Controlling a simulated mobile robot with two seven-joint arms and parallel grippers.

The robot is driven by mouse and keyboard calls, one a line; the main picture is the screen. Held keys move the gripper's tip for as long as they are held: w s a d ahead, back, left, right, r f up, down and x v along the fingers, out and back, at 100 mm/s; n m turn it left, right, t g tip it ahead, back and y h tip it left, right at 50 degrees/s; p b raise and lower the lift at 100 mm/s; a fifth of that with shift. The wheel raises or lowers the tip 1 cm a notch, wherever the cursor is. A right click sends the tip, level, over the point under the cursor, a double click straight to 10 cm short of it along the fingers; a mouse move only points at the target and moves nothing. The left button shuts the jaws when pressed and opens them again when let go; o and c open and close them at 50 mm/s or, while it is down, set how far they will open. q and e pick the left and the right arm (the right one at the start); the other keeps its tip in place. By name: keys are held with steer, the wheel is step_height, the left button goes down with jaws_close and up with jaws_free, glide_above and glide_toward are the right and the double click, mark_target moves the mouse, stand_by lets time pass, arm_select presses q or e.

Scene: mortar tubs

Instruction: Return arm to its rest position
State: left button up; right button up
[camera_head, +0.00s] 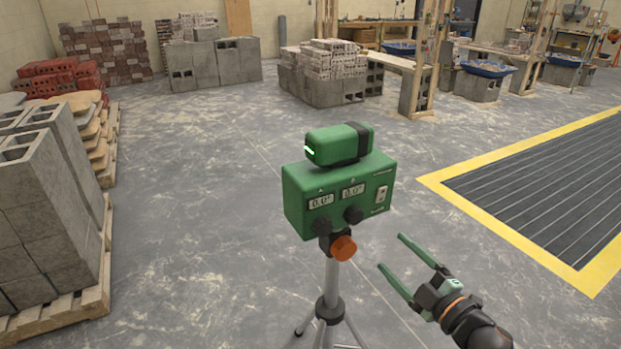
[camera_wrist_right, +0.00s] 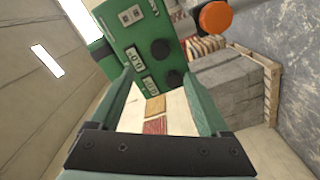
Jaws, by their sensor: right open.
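My right gripper (camera_head: 408,268) is at the lower right in the head view. Its two green fingers are spread apart with nothing between them. It is beside and to the right of a green instrument (camera_head: 300,207) on a tripod, apart from it. The instrument has two small displays, dark knobs and a smaller green unit on top. An orange knob (camera_head: 343,248) is just below it. In the right wrist view the gripper (camera_wrist_right: 165,82) is open, and the instrument (camera_wrist_right: 140,40) shows beyond its fingers. My left gripper is out of view.
The tripod (camera_head: 329,310) stands close in front, its legs spread. A pallet of grey blocks (camera_head: 40,190) is on the left. A grated floor area with a yellow border (camera_head: 480,212) is on the right. Block stacks and blue tubs (camera_head: 487,68) are farther back. The middle floor is clear.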

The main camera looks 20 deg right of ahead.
steer(key=s+a+f+m+g+h, duration=0.1)
steer(key=s+a+f+m+g, duration=0.15)
steer(key=f, duration=0.45)
steer(key=s+a+f+m+g, duration=0.1)
steer(key=s+a+f+m, duration=0.15)
steer(key=f, duration=0.35)
steer(key=s+a+f+m+g+y, duration=0.1)
steer(key=s+a+f+m+g, duration=0.1)
steer(key=a+f, duration=0.4)
steer(key=s+a+f+m+g+p, duration=0.1)
steer(key=s+a+f+m+g, duration=0.2)
steer(key=s+a+f, duration=0.4)
steer(key=shift+s+a+m+y, duration=0.2)
steer(key=shift+a+m+y, duration=0.2)
steer(key=shift+m, duration=0.1)
